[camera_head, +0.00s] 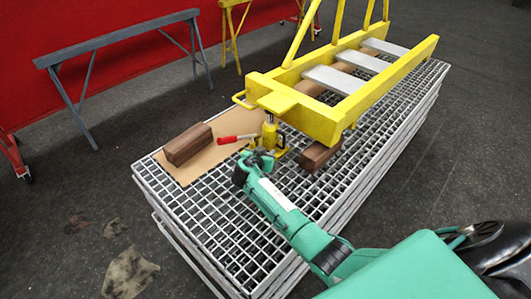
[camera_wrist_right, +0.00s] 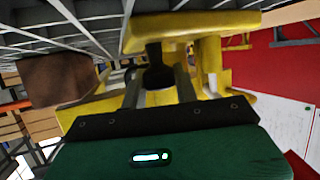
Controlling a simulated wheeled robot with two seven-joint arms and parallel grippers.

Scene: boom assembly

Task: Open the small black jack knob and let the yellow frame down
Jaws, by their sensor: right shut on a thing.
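The yellow frame (camera_head: 372,84) lies lengthwise over the metal grating, its near end above the jack. The yellow jack (camera_head: 269,134), with a red handle (camera_head: 228,140), stands upright under the frame's near end plate. My right gripper (camera_head: 262,160) reaches in low at the near side of the jack. In the right wrist view, the small black knob (camera_wrist_right: 157,75) sits between the two fingers, and the gripper is shut on it. Yellow metal parts fill the view behind it. The knob is hidden by the gripper in the head view. My left gripper is not in view.
A brown wood block (camera_head: 187,144) lies on a cardboard sheet (camera_head: 208,163) left of the jack. Another block (camera_head: 320,156) is under the frame, right of the jack; a gap cannot be judged. The grating (camera_head: 235,235) is bare in front. A grey trestle (camera_head: 120,42) stands behind.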

